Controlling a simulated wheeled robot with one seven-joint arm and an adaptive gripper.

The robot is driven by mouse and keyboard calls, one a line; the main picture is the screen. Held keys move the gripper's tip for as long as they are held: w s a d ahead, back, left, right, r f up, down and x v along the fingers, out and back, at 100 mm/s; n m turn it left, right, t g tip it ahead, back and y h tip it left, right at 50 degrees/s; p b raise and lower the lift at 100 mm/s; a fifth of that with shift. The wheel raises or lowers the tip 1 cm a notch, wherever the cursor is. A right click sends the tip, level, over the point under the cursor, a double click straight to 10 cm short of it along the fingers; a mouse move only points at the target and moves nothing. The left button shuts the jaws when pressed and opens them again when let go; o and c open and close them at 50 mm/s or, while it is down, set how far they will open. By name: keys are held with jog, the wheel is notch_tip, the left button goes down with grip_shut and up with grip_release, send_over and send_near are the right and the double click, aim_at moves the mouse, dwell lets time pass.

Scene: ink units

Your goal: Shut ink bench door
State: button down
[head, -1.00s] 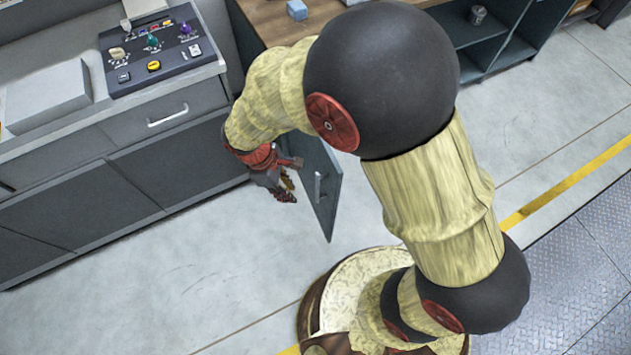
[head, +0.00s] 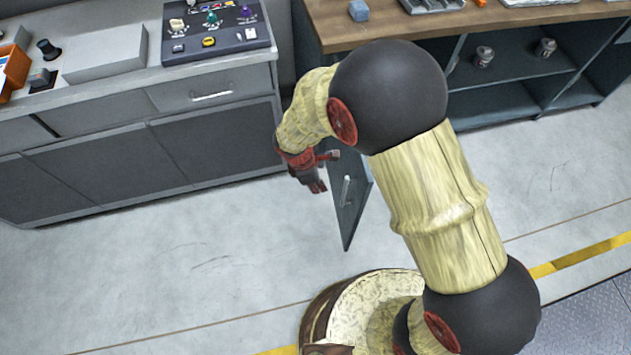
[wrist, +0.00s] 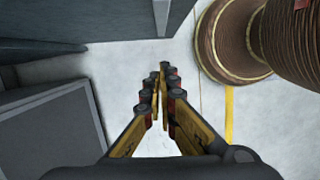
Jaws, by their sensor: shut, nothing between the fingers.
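The ink bench door (head: 350,212) is a dark grey panel that stands open, swung out from the wooden-topped bench (head: 450,22) toward my base. Its light vertical handle (head: 346,190) is on the face turned to the left. My gripper (head: 320,188) is just left of the door, on the handle side, pointing down, with no clear contact. In the wrist view my gripper (wrist: 164,88) has its fingers together and empty. My arm hides the door's hinge side.
A grey cabinet (head: 90,165) with drawers stands left of the door, carrying a control panel (head: 215,30). Open shelves (head: 515,75) with cans are under the bench at right. The floor (head: 190,265) in front is clear.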

jog(key=shift+w+d+f+b, duration=0.15)
jog(key=shift+d+f+b, duration=0.15)
jog(key=shift+d, duration=0.45)
jog(key=shift+w+d+f+b, duration=0.15)
jog(key=shift+d+f+b, duration=0.15)
jog(key=shift+d, duration=0.4)
jog(key=shift+w+d+f+b, duration=0.15)
jog(key=shift+d+f+b, duration=0.15)
jog(key=shift+d, duration=0.45)
jog(key=shift+d, duration=0.1)
